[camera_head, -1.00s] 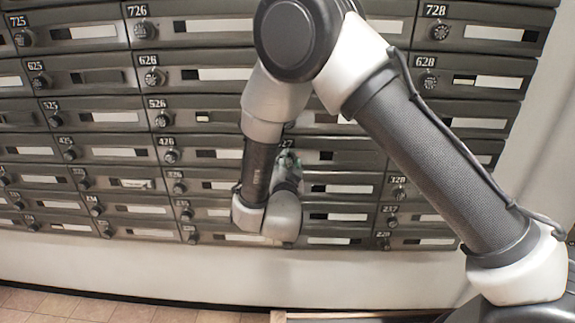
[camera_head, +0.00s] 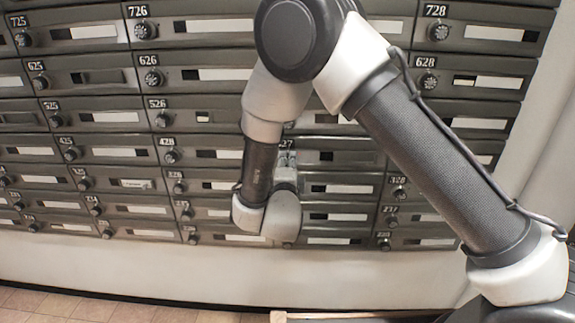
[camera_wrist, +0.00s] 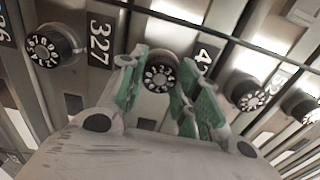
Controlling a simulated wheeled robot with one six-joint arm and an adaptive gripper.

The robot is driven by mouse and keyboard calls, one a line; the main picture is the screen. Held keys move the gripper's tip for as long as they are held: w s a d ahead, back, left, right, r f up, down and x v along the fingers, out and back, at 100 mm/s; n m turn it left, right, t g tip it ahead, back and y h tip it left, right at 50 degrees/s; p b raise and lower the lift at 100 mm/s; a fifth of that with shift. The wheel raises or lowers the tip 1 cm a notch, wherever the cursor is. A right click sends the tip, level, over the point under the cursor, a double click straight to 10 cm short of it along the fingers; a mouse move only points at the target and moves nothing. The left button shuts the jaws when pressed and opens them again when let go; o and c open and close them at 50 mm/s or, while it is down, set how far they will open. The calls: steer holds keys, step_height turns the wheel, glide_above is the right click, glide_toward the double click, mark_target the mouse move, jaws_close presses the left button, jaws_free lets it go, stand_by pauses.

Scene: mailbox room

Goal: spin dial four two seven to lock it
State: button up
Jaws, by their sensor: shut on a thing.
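The black dial of box 427 (camera_wrist: 158,76), with white numerals around its face, sits between the green-padded fingers of my gripper (camera_wrist: 160,72) in the wrist view. The fingers are shut on the dial from both sides. Its number label (camera_wrist: 204,54) is partly covered by the right finger; only the 4 shows clearly. In the head view my gripper (camera_head: 287,160) is at the box front just under a label ending in 27 (camera_head: 286,144). The dial is hidden there by my gripper and wrist. I cannot read the dial's setting.
The dial of box 327 (camera_wrist: 52,45) is close on the left in the wrist view, and other dials (camera_wrist: 246,94) stand to the right. Rows of grey mailbox doors (camera_head: 340,188) fill the wall. A wooden edge (camera_head: 345,316) is at the bottom of the head view.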

steer(key=m, duration=1.3)
steer(key=shift+m, duration=2.4)
steer(key=o, duration=1)
steer(key=shift+o, duration=0.2)
steer(key=shift+r, duration=0.15)
